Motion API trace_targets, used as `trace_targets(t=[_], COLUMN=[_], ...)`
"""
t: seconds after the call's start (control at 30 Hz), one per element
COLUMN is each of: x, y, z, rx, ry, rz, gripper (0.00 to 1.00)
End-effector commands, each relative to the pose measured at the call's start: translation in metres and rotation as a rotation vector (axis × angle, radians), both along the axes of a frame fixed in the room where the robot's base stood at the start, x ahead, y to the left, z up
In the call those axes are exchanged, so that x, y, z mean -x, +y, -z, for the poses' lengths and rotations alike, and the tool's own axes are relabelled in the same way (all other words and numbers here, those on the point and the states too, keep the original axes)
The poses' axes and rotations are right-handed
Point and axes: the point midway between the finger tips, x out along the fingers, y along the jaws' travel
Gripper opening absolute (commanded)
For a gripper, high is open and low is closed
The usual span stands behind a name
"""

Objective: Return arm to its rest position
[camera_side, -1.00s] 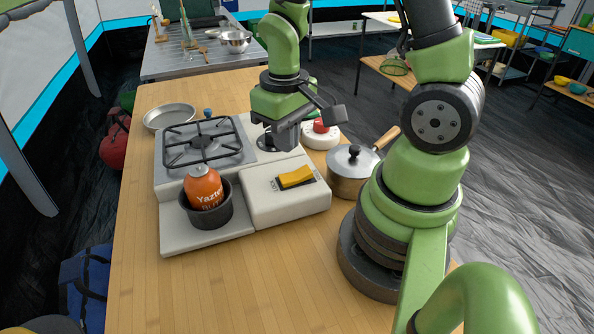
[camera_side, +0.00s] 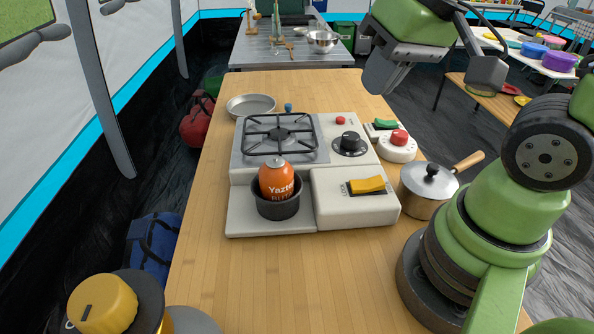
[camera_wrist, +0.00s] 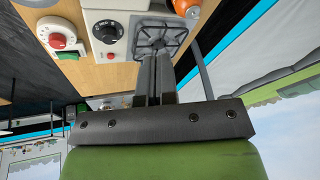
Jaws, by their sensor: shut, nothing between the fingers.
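My gripper (camera_wrist: 154,75) shows in the wrist view with its two dark fingers side by side, shut and empty. In the side view, my gripper (camera_side: 385,78) hangs in the air at the top right, above and beyond the stove. The camp stove (camera_side: 245,215) sits on the wooden table below, apart from my gripper. The orange gas canister (camera_side: 279,180) stands in a dark round cup at the stove's front left. A yellow lever (camera_side: 366,184) and a black knob (camera_side: 349,142) are on the stove's right part.
A lidded pot (camera_side: 425,192) stands right of the stove, near my base. A red-button device (camera_side: 398,147) sits behind it. A shallow pan (camera_side: 250,105) lies at the back left. The wooden table's front (camera_side: 280,280) is clear. A yellow knob (camera_side: 103,303) shows at bottom left.

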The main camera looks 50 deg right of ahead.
Motion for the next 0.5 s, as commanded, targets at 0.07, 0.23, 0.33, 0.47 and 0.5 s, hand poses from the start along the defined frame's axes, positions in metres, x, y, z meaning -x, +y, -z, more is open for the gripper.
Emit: trace_targets(t=[0.07,0.23,0.33,0.47,0.5], x=[0.012,0.033,0.040,0.043,0.043], y=[0.008,0.020,0.024,0.025,0.025], z=[-0.019,-0.041,-0.046,-0.048,-0.048], rx=[-0.030,-0.089,-0.107,-0.115,-0.115], ry=[-0.085,-0.190,-0.219,-0.229,-0.229], rz=[-0.001,-0.004,-0.006,-0.008,-0.008], gripper=[0.00,0.00,0.00,0.00,0.00])
